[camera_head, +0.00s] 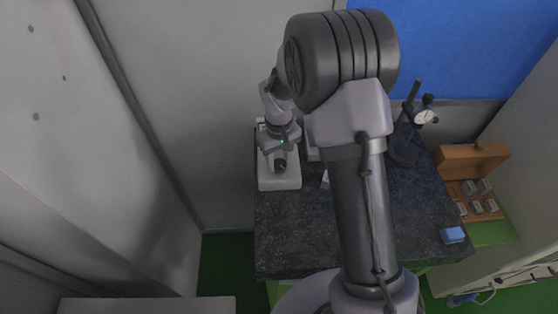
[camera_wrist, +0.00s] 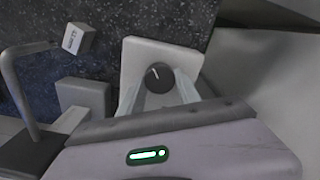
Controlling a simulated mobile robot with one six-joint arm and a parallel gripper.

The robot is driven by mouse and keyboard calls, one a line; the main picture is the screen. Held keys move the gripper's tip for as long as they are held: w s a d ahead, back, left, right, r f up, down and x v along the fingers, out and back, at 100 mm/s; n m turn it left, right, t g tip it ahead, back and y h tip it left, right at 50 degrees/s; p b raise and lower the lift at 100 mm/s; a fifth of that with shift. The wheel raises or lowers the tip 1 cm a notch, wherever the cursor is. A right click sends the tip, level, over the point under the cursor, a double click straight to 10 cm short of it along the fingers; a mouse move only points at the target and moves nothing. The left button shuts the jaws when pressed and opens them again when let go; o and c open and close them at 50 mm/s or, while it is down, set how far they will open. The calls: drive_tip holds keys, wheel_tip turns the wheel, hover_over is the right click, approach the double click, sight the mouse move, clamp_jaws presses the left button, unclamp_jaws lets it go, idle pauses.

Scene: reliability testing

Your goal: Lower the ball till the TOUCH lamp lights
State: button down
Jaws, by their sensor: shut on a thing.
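A white instrument base (camera_head: 280,183) stands at the left end of the dark stone table. It also shows in the wrist view (camera_wrist: 185,55). On it is a round black knob (camera_wrist: 158,77) with a pale mark on its top. My gripper (camera_wrist: 158,92) points down over the base, its pale fingers on either side of the knob and shut on it. In the head view my gripper (camera_head: 280,156) covers much of the instrument. I cannot make out the ball or a TOUCH lamp in either view. The green light in the wrist view is on my own gripper.
A small block with printed lettering (camera_wrist: 78,38), a grey block (camera_wrist: 84,95) and a bent grey tube (camera_wrist: 18,85) are left of the base. A dial gauge stand (camera_head: 405,150), an open wooden box (camera_head: 470,165) and a blue block (camera_head: 452,235) are at the right.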

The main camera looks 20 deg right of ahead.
sight(279, 163)
drive_tip(key=shift+n, duration=1.2)
drive_tip(key=c, duration=0.8)
unclamp_jaws()
drive_tip(key=shift+c, duration=0.2)
wheel_tip(279, 163, up, 18)
drive_tip(key=p, duration=0.1)
drive_tip(key=shift+f, duration=0.25)
